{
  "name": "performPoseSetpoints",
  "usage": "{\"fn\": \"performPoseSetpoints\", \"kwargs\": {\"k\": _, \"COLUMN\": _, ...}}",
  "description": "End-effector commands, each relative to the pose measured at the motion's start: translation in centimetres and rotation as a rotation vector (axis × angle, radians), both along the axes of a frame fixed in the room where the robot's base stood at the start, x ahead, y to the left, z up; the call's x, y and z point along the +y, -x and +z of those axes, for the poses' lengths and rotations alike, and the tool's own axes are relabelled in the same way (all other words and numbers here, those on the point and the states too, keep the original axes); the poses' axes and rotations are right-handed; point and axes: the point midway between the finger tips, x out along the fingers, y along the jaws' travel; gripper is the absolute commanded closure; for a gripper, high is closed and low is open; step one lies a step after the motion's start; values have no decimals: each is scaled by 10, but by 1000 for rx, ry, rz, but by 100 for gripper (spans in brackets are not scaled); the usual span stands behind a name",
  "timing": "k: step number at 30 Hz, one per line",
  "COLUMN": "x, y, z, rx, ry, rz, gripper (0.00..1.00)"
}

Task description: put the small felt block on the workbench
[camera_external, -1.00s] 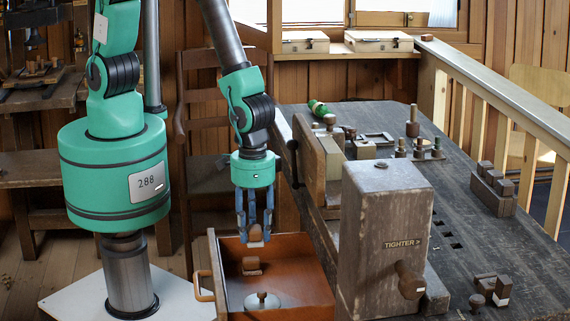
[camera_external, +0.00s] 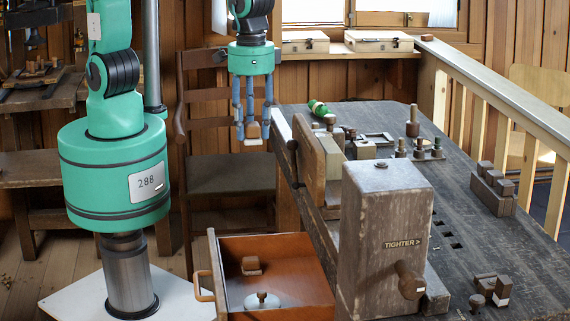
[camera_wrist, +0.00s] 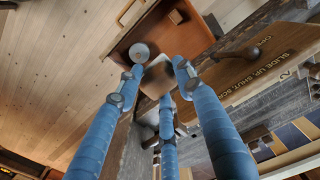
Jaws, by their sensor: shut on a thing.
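My gripper (camera_external: 252,122) is raised well above the open drawer, to the left of the workbench (camera_external: 470,240). Its blue fingers are shut on a small brown block with a pale underside (camera_external: 253,132), which I take to be the felt block. The held block also shows between the fingertips in the wrist view (camera_wrist: 157,80), partly hidden by them. The workbench has a dark, worn wooden top. The held block is clear of the bench and the drawer.
The open drawer (camera_external: 318,285) holds another brown block (camera_external: 251,266) and a pale disc with a knob (camera_external: 263,301). A tall wooden vise block (camera_external: 385,225) stands at the bench's near left. Several turned pieces are at the back; a block row (camera_external: 492,190) is right.

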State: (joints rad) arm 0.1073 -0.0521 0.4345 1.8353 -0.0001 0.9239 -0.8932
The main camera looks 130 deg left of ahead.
Motion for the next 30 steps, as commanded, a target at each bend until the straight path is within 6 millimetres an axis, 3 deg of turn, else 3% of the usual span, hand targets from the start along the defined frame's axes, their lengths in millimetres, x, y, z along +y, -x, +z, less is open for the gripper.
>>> {"fn": "performPoseSetpoints", "kwargs": {"k": 14, "x": 39, "y": -46, "z": 11, "rx": 0, "ry": 0, "rz": 139, "gripper": 85}}
{"fn": "performPoseSetpoints", "kwargs": {"k": 30, "x": 144, "y": -131, "z": 25, "rx": 1, "ry": 1, "rz": 441, "gripper": 85}}
